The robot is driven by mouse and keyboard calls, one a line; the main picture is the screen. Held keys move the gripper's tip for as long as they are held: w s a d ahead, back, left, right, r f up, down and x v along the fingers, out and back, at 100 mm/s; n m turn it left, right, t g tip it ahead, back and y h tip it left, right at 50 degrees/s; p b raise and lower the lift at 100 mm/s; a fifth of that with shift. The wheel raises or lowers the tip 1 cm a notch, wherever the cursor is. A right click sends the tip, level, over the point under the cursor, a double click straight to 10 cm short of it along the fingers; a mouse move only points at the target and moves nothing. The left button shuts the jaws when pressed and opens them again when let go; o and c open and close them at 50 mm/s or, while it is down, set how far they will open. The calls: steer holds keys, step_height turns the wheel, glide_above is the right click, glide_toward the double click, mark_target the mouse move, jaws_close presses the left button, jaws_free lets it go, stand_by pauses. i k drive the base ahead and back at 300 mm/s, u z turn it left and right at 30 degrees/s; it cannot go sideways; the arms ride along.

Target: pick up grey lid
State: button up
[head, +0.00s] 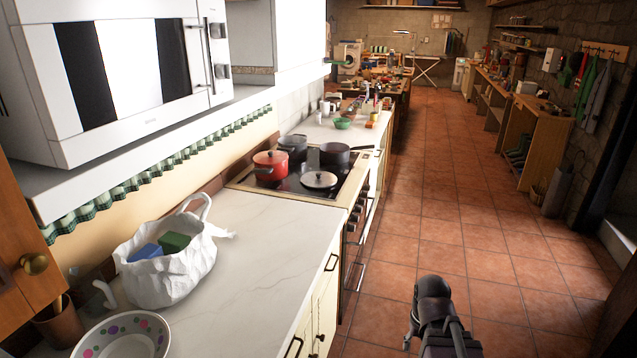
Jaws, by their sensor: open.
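The grey lid (319,181) is a flat round lid with a dark knob, lying at the front of the dark stove top (290,184). It sits in front of a black pan (340,156) and to the right of a red pot (271,166). No pot shows under it from here. My gripper (434,290) is at the bottom of the head view, over the tiled floor, below and to the right of the lid and well apart from it. It is open, and I see nothing in it.
A white bag (170,262) with blue and green items and a dotted bowl (122,338) stand on the near counter (268,240). A dark pot (293,147) stands behind the red pot. A microwave (130,75) overhangs at upper left. The tiled floor (440,215) is clear.

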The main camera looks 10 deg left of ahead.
mark_target(318, 179)
steer(key=z, duration=0.45)
steer(key=i, duration=1)
steer(key=z, duration=0.45)
steer(key=i, duration=1.6)
steer(key=u, duration=0.6)
steer(key=i, duration=0.55)
steer(key=u, duration=0.9)
steer(key=i, duration=0.6)
steer(key=u, duration=0.35)
